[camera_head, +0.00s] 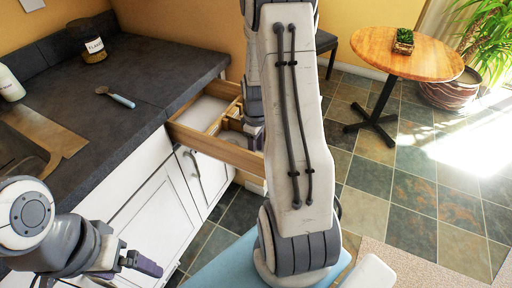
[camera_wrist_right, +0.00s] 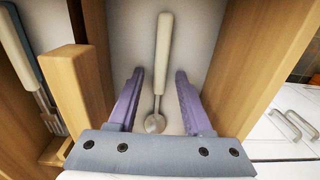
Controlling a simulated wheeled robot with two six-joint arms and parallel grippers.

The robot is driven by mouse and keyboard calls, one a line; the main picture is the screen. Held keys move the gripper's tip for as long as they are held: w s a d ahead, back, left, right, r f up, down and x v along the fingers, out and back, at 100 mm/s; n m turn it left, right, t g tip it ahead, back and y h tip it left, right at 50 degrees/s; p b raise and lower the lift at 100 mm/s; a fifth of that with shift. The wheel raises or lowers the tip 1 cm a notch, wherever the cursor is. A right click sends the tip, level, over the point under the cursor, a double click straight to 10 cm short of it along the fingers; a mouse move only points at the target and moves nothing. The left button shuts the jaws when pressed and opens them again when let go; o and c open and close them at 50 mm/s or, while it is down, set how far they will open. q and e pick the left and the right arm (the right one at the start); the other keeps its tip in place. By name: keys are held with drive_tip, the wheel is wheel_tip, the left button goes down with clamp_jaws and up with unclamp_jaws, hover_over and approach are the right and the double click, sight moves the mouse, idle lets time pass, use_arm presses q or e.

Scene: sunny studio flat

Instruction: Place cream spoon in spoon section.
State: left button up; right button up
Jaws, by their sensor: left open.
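The cream spoon (camera_wrist_right: 163,50) lies in a wooden-walled compartment of the open drawer in the right wrist view, its round bowl toward my wrist. My right gripper (camera_wrist_right: 159,74) is open, with its purple fingers on either side of the spoon and visible gaps between. In the head view my right arm reaches over the open drawer (camera_head: 215,150) and hides part of it, and the spoon cannot be made out there. My left gripper (camera_head: 142,263) is open and empty at the lower left, in front of the white cabinets.
On the dark counter (camera_head: 150,65) lie a grey-blue-handled utensil (camera_head: 120,100) and a labelled jar (camera_head: 94,50). A round table (camera_head: 430,58) stands at right.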

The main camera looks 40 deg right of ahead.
drive_tip(key=shift+r, duration=0.1)
wheel_tip(320, 180, up, 12)
drive_tip(key=p, duration=0.2)
drive_tip(key=s+a+r+n, duration=0.1)
drive_tip(key=a+r, duration=0.1)
drive_tip(key=a, duration=0.8)
drive_tip(key=s+a+r, duration=0.1)
drive_tip(key=a+r, duration=0.1)
drive_tip(key=a, duration=0.9)
drive_tip(key=s+a+r+n+y, duration=0.1)
drive_tip(key=s+a, duration=1)
drive_tip(key=s, duration=0.4)
drive_tip(key=shift+a+r+n, duration=0.15)
drive_tip(key=shift+n, duration=0.15)
drive_tip(key=shift+w, duration=0.1)
